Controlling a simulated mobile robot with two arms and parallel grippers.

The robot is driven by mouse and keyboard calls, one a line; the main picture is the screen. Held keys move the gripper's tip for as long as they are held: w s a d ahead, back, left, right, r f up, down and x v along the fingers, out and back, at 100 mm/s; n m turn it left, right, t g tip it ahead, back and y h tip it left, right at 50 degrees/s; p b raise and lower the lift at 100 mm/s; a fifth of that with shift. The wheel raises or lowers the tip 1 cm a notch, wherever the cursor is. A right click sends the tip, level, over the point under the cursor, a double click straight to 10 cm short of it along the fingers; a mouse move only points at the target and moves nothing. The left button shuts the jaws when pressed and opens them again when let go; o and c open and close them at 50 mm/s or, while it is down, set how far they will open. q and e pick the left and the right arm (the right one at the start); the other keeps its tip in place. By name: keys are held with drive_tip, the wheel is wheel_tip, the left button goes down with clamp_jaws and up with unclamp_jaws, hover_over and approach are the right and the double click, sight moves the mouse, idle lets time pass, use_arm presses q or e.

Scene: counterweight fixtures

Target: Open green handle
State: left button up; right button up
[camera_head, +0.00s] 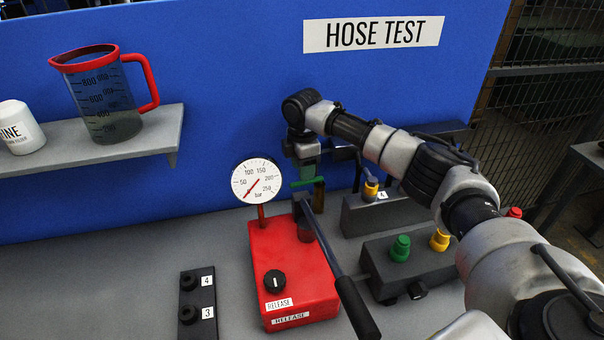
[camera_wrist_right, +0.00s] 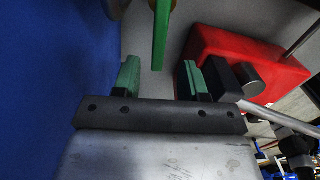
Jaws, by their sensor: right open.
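The green handle (camera_head: 308,182) is a flat bar behind the red pump box, next to a brass-coloured fitting (camera_head: 319,197). In the right wrist view the green handle (camera_wrist_right: 161,35) points toward my right gripper, its end lying just ahead of the gap between the fingers. My right gripper (camera_head: 306,168) is above the handle and pointing down. In the right wrist view the right gripper (camera_wrist_right: 159,76) is open, with green pads on both fingers and nothing between them. Contact with the handle cannot be seen. My left gripper is in neither view.
The red pump box (camera_head: 290,270) with a pressure gauge (camera_head: 257,180) and a long black-gripped lever (camera_head: 355,305) stands in front. Grey blocks with green and yellow fittings (camera_head: 401,248) are to the right. A blue panel (camera_head: 230,90) rises behind. A shelf holds a jug (camera_head: 105,100).

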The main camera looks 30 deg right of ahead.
sight(307, 182)
drive_tip(key=shift+f, duration=1.9)
drive_tip(key=shift+w, duration=0.1)
clamp_jaws()
